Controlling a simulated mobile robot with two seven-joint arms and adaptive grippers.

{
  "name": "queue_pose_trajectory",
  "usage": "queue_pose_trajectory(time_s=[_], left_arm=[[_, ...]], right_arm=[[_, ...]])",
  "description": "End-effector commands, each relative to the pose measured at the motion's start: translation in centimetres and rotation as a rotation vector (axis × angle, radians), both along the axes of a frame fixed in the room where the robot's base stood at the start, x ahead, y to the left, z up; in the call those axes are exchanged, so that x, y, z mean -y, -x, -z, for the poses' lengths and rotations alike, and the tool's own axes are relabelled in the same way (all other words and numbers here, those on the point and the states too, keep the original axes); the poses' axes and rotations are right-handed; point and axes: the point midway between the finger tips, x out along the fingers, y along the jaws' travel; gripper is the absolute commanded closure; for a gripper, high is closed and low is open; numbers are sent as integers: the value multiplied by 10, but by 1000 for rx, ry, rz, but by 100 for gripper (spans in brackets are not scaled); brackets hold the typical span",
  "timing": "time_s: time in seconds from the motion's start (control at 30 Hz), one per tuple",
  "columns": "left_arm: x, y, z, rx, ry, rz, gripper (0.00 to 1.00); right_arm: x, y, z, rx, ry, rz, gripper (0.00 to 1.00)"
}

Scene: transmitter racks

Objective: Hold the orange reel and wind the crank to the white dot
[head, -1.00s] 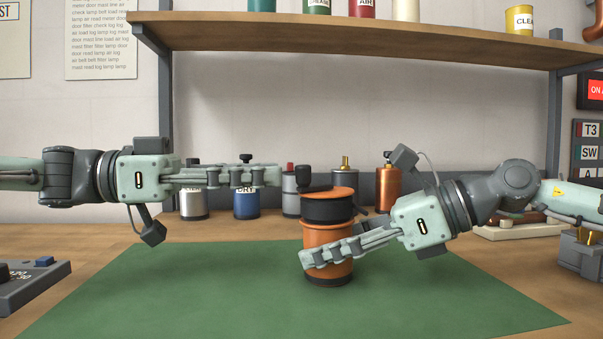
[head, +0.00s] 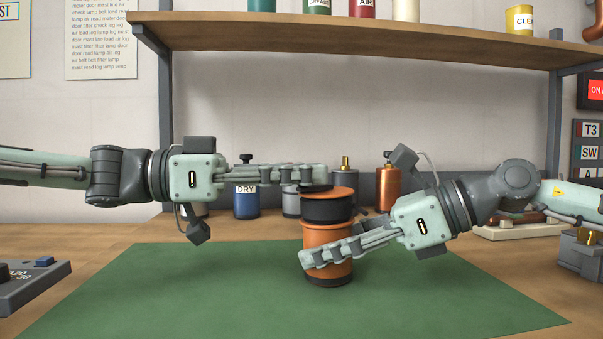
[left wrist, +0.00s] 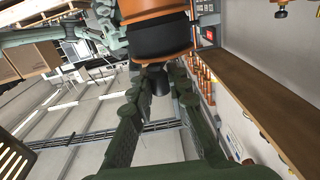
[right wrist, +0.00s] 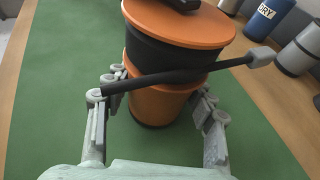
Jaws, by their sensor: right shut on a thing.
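The orange reel (head: 327,237) stands upright on the green mat, with a black band below its orange top disc. My right gripper (head: 329,252) is shut around its lower orange body; the right wrist view shows a finger on each side of the reel (right wrist: 160,103). The dark crank knob (left wrist: 155,78) is at the top of the reel, between the fingertips of my left gripper (left wrist: 158,85). The left fingers look open around the knob, with slim gaps. In the head view my left gripper (head: 318,175) hides most of the crank. I see no white dot.
A dark strip with a grey end (right wrist: 260,57) crosses before the reel in the right wrist view. A blue can (head: 246,202) and a copper bottle (head: 388,190) stand behind. The green mat (head: 150,290) is clear at left. A wooden shelf (head: 350,32) is overhead.

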Motion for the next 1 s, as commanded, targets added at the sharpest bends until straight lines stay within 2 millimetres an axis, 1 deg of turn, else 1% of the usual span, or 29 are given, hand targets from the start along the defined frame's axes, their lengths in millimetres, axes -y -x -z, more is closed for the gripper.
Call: queue_pose_trajectory(time_s=[0.27, 0.6, 0.7, 1.0], left_arm=[[0, -2, 0, 2, -1, 18, 100], [-3, -9, 0, 11, -3, 229, 100], [-3, -9, 0, 11, -4, 261, 100], [-4, -9, 0, 12, -5, 267, 100]], right_arm=[[0, 0, -2, 2, -2, 1, 89], [0, 0, -1, 2, -2, 1, 89], [0, 0, -1, 1, -2, 0, 89], [0, 0, -1, 2, -1, 1, 89]])
